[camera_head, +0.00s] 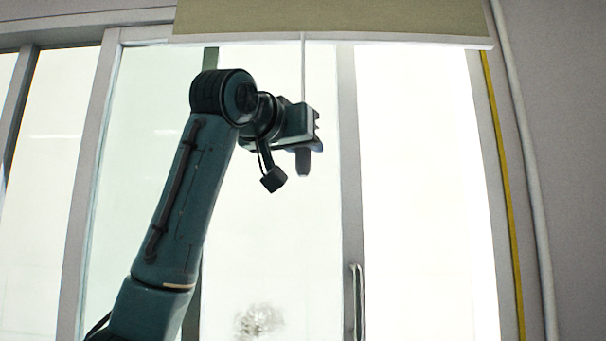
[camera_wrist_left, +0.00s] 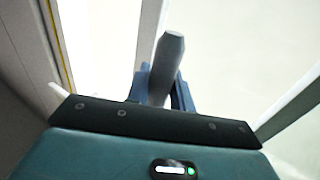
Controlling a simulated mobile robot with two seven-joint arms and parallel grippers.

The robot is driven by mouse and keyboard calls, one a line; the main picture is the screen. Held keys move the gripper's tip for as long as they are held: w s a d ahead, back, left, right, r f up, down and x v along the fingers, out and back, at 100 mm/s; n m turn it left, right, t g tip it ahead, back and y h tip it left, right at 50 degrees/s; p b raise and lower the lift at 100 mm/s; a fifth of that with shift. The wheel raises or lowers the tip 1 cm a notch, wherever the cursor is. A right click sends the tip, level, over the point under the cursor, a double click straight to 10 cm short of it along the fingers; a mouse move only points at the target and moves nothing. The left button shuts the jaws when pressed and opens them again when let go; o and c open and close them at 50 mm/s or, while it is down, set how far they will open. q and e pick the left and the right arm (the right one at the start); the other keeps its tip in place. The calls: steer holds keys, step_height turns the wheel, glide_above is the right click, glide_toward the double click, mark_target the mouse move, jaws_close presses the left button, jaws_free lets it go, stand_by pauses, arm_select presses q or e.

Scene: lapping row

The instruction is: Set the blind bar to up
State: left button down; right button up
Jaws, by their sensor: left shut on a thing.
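The olive blind (camera_head: 335,17) hangs at the top of the window in the head view, with a pale bar (camera_head: 400,40) along its lower edge. The bar sits high, near the top of the frame. A thin cord (camera_head: 303,68) hangs straight down from the bar to my left gripper (camera_head: 314,130). A dark pull (camera_head: 303,163) shows just below the gripper. In the left wrist view, a grey rod-like pull (camera_wrist_left: 168,62) stands between the blue fingers, and my left gripper is shut on it. My right gripper is not in view.
Large bright window panes (camera_head: 420,180) lie behind my arm. A door handle (camera_head: 356,300) is on the middle frame, low down. A yellow strip (camera_head: 505,200) and a pale pipe (camera_head: 530,190) run down the right wall. Room right of the gripper is clear.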

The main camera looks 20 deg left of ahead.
arm_select(q)
steer(key=shift+r, duration=0.6)
steer(key=c, duration=1.2)
jaws_free()
steer(key=shift+f, duration=0.1)
steer(key=shift+c, duration=0.2)
steer(key=shift+s, duration=0.2)
steer(key=s+a+b, duration=0.2)
steer(key=s+b, duration=0.3)
steer(key=s, duration=0.7)
steer(key=shift+s+a, duration=0.25)
steer(key=shift+s, duration=0.05)
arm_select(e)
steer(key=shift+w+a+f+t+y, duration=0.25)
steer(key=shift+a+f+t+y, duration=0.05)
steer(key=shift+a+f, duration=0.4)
